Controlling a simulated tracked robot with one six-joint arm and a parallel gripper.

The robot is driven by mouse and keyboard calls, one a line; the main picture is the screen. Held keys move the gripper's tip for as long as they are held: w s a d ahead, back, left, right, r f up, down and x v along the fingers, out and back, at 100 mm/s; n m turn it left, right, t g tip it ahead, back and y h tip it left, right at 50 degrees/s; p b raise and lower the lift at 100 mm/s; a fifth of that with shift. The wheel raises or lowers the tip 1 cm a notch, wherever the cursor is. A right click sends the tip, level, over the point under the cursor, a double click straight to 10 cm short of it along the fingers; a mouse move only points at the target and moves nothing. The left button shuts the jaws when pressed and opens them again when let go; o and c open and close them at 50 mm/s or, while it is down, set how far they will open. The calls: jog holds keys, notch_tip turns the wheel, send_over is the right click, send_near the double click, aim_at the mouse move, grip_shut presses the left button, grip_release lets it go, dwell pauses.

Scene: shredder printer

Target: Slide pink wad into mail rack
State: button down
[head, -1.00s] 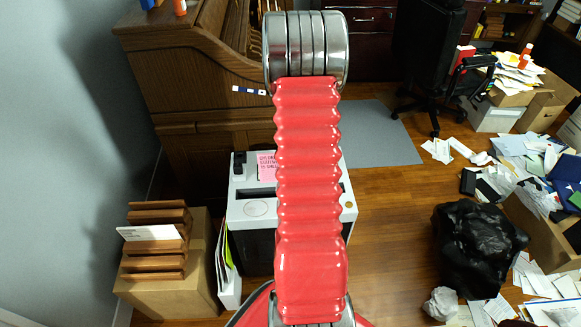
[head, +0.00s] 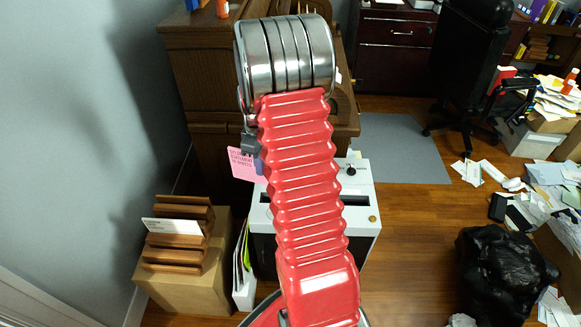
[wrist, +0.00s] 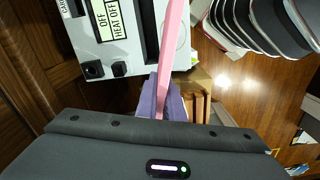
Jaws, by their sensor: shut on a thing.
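The pink wad (head: 243,165), a flat pink stack with dark printing, hangs tilted to the left of my arm in the head view. My gripper (head: 257,162) is shut on its right edge, partly hidden behind my arm. In the wrist view the pink wad (wrist: 174,32) shows edge-on, clamped at the purple fingers of my gripper (wrist: 163,98). The wooden mail rack (head: 180,256) stands lower left in the head view, with a white envelope (head: 172,226) in one slot. The wad is apart from the rack, up and to its right.
The rack stands on a cardboard box (head: 185,291) by the grey wall. A white shredder (head: 360,215) with a dark top slot stands right of it, with upright folders (head: 243,265) between. A wooden desk (head: 205,80) is behind. A black bag (head: 500,275) lies at right.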

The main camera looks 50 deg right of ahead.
jog(key=w+a+r+m, duration=0.1)
jog(key=w+a+r, duration=0.1)
jog(key=a, duration=0.7)
jog(key=w+a+r+m, duration=0.2)
jog(key=w+a+r, duration=0.1)
jog(key=a, duration=0.7)
jog(key=w+a+r+m, duration=0.2)
jog(key=a, duration=0.7)
jog(key=shift+w+a+r, duration=0.15)
jog(key=shift+w, duration=0.15)
jog(key=shift+s, duration=0.1)
